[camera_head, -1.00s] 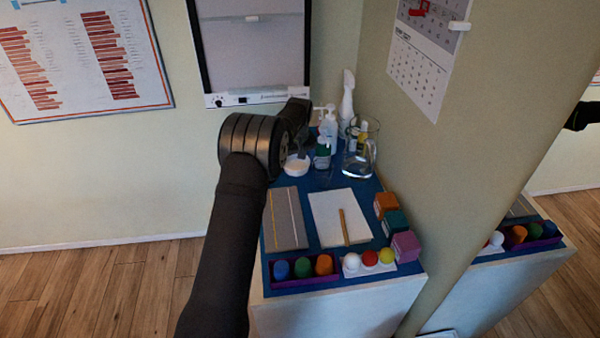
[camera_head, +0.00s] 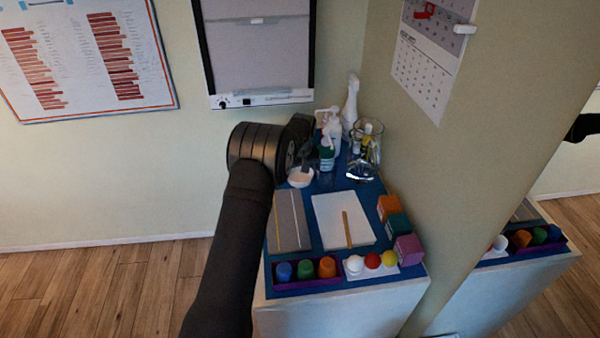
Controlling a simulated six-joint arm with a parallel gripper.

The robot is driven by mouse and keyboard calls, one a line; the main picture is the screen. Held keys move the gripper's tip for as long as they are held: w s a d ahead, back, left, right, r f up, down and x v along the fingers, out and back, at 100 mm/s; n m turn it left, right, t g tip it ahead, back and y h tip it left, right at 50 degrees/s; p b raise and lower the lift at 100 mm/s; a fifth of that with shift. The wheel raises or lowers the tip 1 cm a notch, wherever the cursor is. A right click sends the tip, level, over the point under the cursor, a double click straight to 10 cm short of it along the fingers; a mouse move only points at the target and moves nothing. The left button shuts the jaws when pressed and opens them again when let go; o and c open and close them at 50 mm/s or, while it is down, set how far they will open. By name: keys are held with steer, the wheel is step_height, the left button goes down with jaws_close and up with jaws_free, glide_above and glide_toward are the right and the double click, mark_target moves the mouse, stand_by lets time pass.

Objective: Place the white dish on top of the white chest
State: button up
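The white dish (camera_head: 301,178) is small and round. It shows just right of my dark wrist, over the back left of the blue top. It looks slightly tilted; I cannot tell whether it rests on the surface or is held just above it. My gripper (camera_head: 306,156) points down at the dish, with a dark finger at its back rim. The wrist hides most of the gripper, so its opening does not show. The only white chest-like thing in view is the white cabinet (camera_head: 340,316) under the blue top.
Bottles (camera_head: 328,150) and a glass jug (camera_head: 365,160) crowd the back right. A grey notebook (camera_head: 283,222), a white pad (camera_head: 335,212) with a wooden stick, coloured boxes (camera_head: 398,226), a purple tray (camera_head: 285,285) and several balls fill the front. The wall is close behind and right.

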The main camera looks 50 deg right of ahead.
mark_target(300, 179)
steer(key=shift+r, duration=0.1)
step_height(300, 179, up, 12)
steer(key=s, duration=0.1)
steer(key=shift+s+a, duration=0.15)
steer(key=shift+a, duration=0.25)
steer(key=f, duration=0.4)
steer(key=w+f, duration=0.1)
steer(key=f, duration=0.7)
steer(key=shift+w+d+f, duration=0.15)
steer(key=shift+d+f, duration=0.15)
steer(key=shift+d, duration=0.05)
step_height(300, 179, up, 3)
steer(key=shift+r, duration=0.65)
